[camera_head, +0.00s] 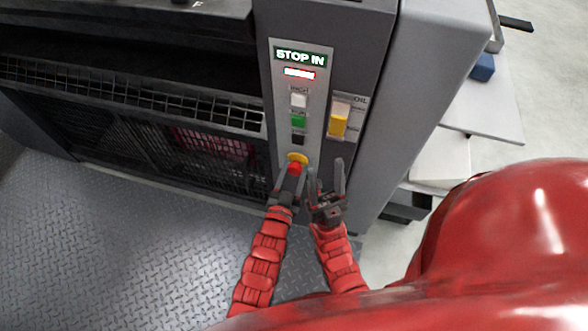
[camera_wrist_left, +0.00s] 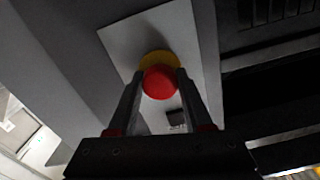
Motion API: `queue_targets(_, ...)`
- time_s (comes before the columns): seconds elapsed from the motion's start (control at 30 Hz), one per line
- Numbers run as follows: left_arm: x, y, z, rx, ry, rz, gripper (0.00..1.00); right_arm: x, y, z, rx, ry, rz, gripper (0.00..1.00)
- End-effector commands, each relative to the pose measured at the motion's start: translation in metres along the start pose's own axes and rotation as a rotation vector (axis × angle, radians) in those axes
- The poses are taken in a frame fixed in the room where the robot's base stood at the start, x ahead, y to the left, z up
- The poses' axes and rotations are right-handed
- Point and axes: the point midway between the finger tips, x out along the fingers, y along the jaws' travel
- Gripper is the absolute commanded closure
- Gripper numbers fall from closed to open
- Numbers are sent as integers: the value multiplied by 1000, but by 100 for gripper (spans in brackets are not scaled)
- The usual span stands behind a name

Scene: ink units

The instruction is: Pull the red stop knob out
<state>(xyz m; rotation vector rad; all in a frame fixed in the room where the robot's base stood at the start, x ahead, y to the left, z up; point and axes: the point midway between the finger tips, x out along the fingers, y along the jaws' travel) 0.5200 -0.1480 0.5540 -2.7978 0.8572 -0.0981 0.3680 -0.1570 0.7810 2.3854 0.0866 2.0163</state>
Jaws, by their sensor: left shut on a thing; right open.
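The red stop knob (camera_head: 295,168) sits on a yellow collar (camera_head: 297,157) at the bottom of the light grey control panel. A sign (camera_head: 300,57) at the panel's top reads "STOP IN". My left gripper (camera_head: 290,175) is at the knob. In the left wrist view, the red knob (camera_wrist_left: 160,82) is between the two fingers of my left gripper (camera_wrist_left: 160,90), with the yellow collar behind it; the fingers are shut on it. My right gripper (camera_head: 326,175) is open and empty, just right of the left one, in front of the machine's lower panel.
White, green and black buttons (camera_head: 298,120) sit above the knob. A yellow oil gauge (camera_head: 338,122) is to the right. A lit red indicator (camera_head: 299,73) is under the sign. Black mesh guards (camera_head: 150,100) lie left. The tread-plate floor (camera_head: 130,240) is clear.

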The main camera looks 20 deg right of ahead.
Motion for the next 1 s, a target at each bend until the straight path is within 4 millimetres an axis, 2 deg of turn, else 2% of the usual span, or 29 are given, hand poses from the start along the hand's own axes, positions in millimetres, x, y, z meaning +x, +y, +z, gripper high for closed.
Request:
queue_targets(0.13,-16,0,-1,0,-5,1,100,13,1,-2,0,0,0,50)
queue_targets(0.37,-16,0,1,0,-2,1,100,10,0,-2,0,0,0,50)
queue_targets(0.4,-16,0,1,0,-2,1,44,10,0,-2,0,0,0,50)
queue_targets(0.53,-16,0,1,0,-2,0,21,10,0,-2,0,0,0,50)
queue_targets(0.87,-17,0,0,0,-2,0,19,10,0,-2,0,0,0,50)
queue_targets(1.0,-29,1,1,0,-5,1,19,12,1,-2,0,0,0,50)
